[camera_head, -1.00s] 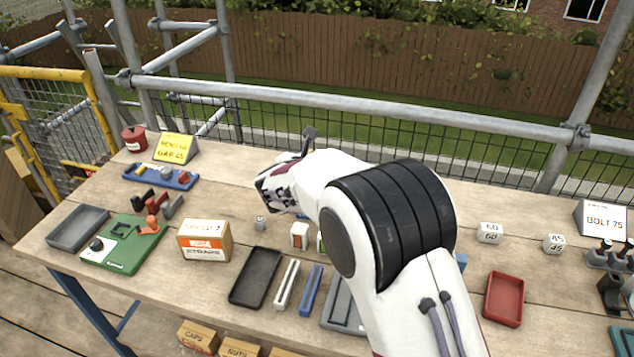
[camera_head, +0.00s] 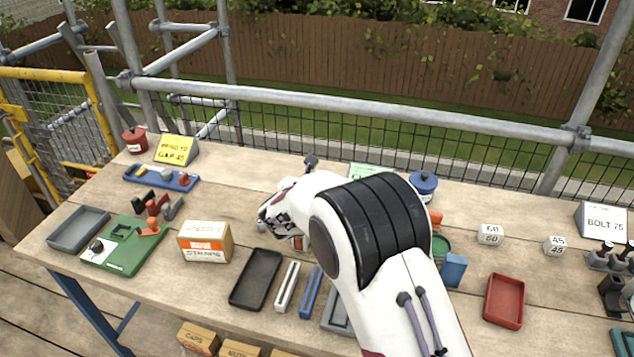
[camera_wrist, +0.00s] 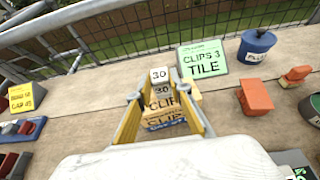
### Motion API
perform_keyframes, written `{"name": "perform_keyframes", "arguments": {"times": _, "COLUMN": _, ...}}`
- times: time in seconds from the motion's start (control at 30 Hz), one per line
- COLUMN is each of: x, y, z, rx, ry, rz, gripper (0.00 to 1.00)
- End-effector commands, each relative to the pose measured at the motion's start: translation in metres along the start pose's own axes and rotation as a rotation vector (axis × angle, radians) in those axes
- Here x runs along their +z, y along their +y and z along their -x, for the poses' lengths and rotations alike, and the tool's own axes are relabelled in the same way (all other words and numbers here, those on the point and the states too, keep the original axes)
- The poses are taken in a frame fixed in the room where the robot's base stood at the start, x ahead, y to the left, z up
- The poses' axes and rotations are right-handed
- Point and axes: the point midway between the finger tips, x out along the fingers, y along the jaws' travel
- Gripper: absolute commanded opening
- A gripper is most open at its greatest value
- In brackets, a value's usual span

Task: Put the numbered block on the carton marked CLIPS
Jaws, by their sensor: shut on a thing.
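The numbered block (camera_wrist: 160,77) is a small pale cube marked 30. It sits between the yellow fingers of my gripper (camera_wrist: 160,92) in the wrist view, and the fingers are shut on it. The carton marked CLIPS (camera_wrist: 163,118) lies just below the block in that view, its lettering partly cut off by the fingers. I cannot tell whether the block touches the carton. In the head view my gripper (camera_head: 277,222) is mostly covered by my wrist, the block is hidden, and only a sliver of the carton (camera_head: 299,243) shows.
A green CLIPS 3 TILE sign (camera_wrist: 203,60) and a blue lidded pot (camera_wrist: 256,45) stand behind. An orange block (camera_wrist: 255,97) is to the right. The STRAPS carton (camera_head: 204,241) and black tray (camera_head: 256,279) stand near my gripper. Two more numbered cubes (camera_head: 490,234) are further right.

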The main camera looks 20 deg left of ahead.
Motion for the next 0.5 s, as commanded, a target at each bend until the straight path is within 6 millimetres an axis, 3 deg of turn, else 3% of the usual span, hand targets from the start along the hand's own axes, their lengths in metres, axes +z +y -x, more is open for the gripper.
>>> {"name": "perform_keyframes", "arguments": {"times": 0.13, "x": -0.0099, "y": 0.0, "z": -0.0041, "rx": 0.0, "ry": 0.0, "rz": 0.001, "gripper": 0.0}}
{"name": "perform_keyframes", "arguments": {"times": 0.5, "x": -0.0112, "y": 0.0, "z": -0.0047, "rx": 0.0, "ry": -0.001, "rz": 0.0, "gripper": 0.0}}
